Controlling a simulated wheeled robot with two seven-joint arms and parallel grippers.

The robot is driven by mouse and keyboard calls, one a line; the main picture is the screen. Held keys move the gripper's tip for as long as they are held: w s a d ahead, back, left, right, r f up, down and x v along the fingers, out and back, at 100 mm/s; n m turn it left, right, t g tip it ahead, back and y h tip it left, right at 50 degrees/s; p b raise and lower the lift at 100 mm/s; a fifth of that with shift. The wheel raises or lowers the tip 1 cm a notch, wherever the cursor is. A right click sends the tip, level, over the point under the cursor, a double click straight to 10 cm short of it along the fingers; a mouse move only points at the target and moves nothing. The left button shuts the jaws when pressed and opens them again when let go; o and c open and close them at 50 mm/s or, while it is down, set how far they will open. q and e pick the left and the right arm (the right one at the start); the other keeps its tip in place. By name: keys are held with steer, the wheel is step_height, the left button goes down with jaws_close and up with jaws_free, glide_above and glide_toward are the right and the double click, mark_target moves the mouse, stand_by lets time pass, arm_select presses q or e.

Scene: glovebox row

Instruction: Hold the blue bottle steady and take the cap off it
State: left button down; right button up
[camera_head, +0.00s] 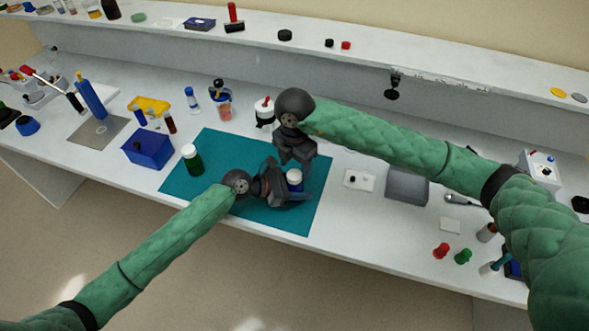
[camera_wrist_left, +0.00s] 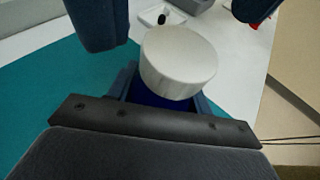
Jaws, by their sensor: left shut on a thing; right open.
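The blue bottle (camera_head: 295,186) stands on the teal mat (camera_head: 310,219), with its white cap (camera_head: 294,176) on top. My left gripper (camera_head: 293,195) is shut on the bottle's body, below the cap. In the left wrist view the white cap (camera_wrist_left: 178,62) shows from above, and a strip of the blue bottle (camera_wrist_left: 160,97) shows under it between the fingers. My right gripper (camera_head: 297,158) is open, pointing down just above and behind the cap. Whether its fingers touch the cap cannot be told. Most of the bottle's body is hidden by my left gripper.
A green bottle with a white cap (camera_head: 192,160) stands on the mat's left part. A blue box (camera_head: 148,149) is left of the mat. A white plate with small parts (camera_head: 359,180) and a grey tray (camera_head: 407,186) lie to the right. The mat's front left is clear.

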mark_target(295, 175)
steer(key=shift+r, duration=0.65)
steer(key=shift+c, duration=1.3)
steer(key=shift+r, duration=1.55)
steer(key=shift+f, duration=3.9)
steer(key=c, duration=0.5)
steer(key=o, duration=0.8)
steer(key=shift+r, duration=0.1)
